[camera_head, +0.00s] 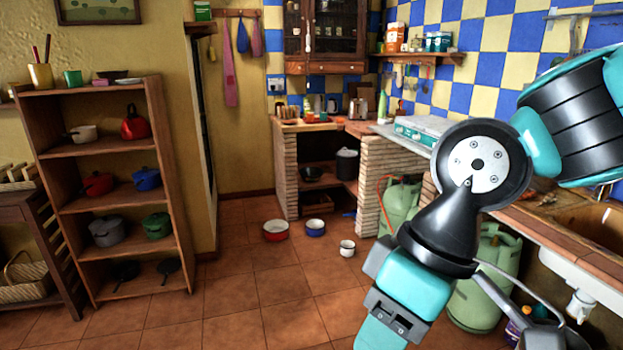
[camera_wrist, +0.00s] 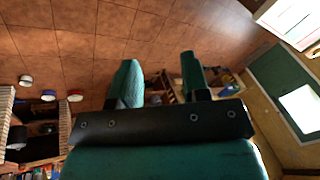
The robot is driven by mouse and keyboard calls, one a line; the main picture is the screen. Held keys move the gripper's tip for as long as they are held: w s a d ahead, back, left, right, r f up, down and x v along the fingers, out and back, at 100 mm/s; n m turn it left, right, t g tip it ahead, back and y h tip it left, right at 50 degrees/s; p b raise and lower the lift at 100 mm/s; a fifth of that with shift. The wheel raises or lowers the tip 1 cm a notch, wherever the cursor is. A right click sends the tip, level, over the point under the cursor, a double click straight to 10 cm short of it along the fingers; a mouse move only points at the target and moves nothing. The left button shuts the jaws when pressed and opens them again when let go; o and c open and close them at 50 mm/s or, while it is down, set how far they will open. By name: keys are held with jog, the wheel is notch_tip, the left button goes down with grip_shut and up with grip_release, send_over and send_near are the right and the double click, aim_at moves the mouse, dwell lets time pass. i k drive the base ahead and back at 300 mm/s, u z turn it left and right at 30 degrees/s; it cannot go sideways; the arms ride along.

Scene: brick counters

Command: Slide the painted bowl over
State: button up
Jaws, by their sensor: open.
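I cannot tell which is the painted bowl.
Green gas bottles (camera_head: 478,297) stand at the right, and a wooden shelf (camera_head: 112,147) with pots at the left. The middle floor is clear.

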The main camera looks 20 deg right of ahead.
aim_at(310, 174)
jog(key=u, duration=0.2)
jog(key=i, duration=3.8)
jog(key=z, duration=0.55)
jog(key=i, duration=2.15)
jog(key=z, duration=0.4)
